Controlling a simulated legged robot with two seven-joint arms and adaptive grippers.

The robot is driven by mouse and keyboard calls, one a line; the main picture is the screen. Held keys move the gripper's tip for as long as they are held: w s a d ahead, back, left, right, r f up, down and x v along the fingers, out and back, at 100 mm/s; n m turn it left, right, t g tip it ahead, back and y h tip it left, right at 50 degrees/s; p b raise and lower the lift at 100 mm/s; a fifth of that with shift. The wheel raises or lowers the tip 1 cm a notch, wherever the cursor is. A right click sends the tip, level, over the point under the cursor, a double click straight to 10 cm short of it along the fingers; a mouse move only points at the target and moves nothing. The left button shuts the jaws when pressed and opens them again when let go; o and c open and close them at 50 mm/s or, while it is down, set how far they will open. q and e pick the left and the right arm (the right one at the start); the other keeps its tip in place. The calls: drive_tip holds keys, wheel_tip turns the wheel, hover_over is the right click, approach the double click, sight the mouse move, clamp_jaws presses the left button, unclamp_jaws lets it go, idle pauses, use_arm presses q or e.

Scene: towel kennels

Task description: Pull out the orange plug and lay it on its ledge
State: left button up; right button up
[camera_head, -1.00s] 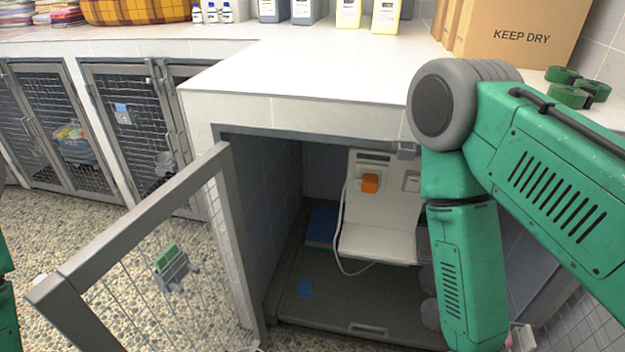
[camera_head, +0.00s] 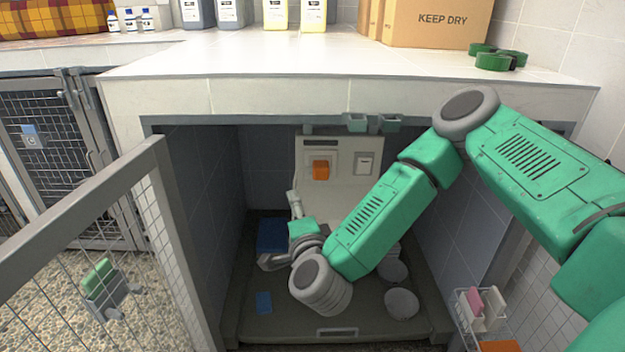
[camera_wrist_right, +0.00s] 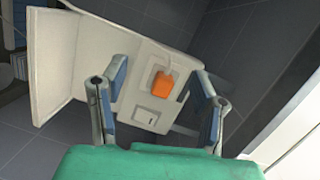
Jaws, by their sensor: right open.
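The orange plug (camera_head: 320,170) sits in a socket on the pale wall panel (camera_head: 345,148) inside the open kennel. It also shows in the right wrist view (camera_wrist_right: 165,84), still against the panel. The pale ledge (camera_wrist_right: 70,52) shows at the left in the right wrist view; in the head view my right arm hides most of it. My right gripper (camera_head: 296,205) is inside the kennel, below and left of the plug in the head view. In the wrist view its two fingers are spread wide, with the plug framed between them but apart from them. My left gripper is out of view.
The open mesh door (camera_head: 170,240) stands at the left of the kennel. The white counter (camera_head: 300,65) overhangs it. A blue block (camera_head: 272,235) and pale round bowls (camera_head: 401,304) lie on the kennel floor. A wire basket (camera_head: 480,315) hangs at the right.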

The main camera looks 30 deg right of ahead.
sight(320, 175)
drive_tip(key=d+m+h, duration=0.1)
drive_tip(key=d, duration=0.2)
drive_tip(key=d+r+m+h, duration=0.1)
drive_tip(key=d+m, duration=0.1)
drive_tip(key=d+m+h, duration=0.1)
drive_tip(key=d, duration=0.2)
drive_tip(key=shift+w+d+r+g+h+b, duration=0.3)
drive_tip(key=shift+w+r+h, duration=0.05)
drive_tip(key=shift+r+h, duration=0.05)
drive_tip(key=shift+a+r, duration=0.1)
drive_tip(key=shift+a, duration=0.15)
drive_tip(key=b+x, duration=0.1)
drive_tip(key=x, duration=0.3)
drive_tip(key=shift+w+d, duration=0.15)
drive_tip(key=w, duration=0.2)
drive_tip(key=shift+w+r+b, duration=0.25)
drive_tip(key=shift+w+b, duration=0.05)
drive_tip(key=shift+w, duration=0.55)
drive_tip(key=shift+w+d+f, duration=0.1)
drive_tip(key=shift+d+f, duration=0.1)
drive_tip(key=shift+d, duration=0.7)
drive_tip(key=shift+a+r, duration=0.25)
drive_tip(key=shift+a, duration=0.3)
drive_tip(key=shift+d+f, duration=0.15)
drive_tip(key=shift+d, duration=0.25)
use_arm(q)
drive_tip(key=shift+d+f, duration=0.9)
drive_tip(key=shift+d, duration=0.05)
